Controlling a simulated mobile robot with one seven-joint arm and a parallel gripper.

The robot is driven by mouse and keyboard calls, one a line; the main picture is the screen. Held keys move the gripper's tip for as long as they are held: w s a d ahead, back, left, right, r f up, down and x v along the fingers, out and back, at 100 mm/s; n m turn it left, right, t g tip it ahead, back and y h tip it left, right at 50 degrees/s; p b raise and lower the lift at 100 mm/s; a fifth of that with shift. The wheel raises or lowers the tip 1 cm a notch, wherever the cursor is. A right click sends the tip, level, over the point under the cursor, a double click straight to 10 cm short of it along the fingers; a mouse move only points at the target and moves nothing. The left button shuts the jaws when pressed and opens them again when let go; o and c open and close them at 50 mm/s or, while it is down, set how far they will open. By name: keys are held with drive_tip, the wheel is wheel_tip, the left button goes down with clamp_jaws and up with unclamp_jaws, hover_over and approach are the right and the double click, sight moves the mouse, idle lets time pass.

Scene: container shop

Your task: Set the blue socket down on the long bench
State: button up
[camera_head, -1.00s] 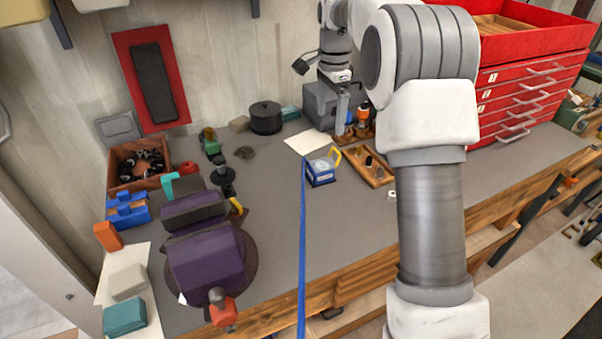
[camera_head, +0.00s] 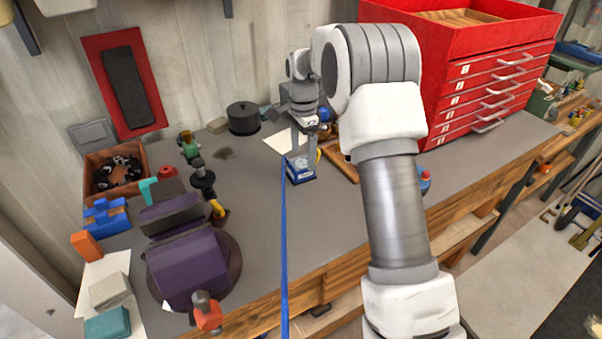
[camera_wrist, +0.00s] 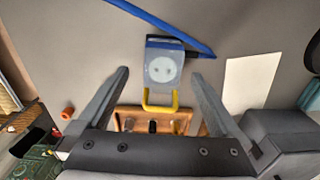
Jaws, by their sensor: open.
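The blue socket (camera_head: 301,168) appears to rest on the grey top of the long bench (camera_head: 335,220), just in front of a white sheet. It has a pale round outlet face and a yellow loop, and a blue cable (camera_head: 284,250) runs from it over the bench's front edge. My gripper (camera_head: 304,150) is open and low over the socket in the head view. In the wrist view, the socket (camera_wrist: 162,68) lies between and just beyond the spread fingertips of my gripper (camera_wrist: 160,76). Contact cannot be told.
A wooden tray (camera_wrist: 158,118) with small parts is close to the socket. A purple machine (camera_head: 190,265) stands at left. A black round tin (camera_head: 243,118) is at the back. A red drawer cabinet (camera_head: 480,95) stands at right.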

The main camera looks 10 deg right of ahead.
sight(301, 161)
drive_tip(key=f, duration=0.5)
drive_tip(key=shift+w+a, duration=0.15)
drive_tip(key=shift+a, duration=0.05)
clamp_jaws()
drive_tip(key=shift+w+r, duration=0.1)
drive_tip(key=shift+r, duration=0.05)
idle(0.3)
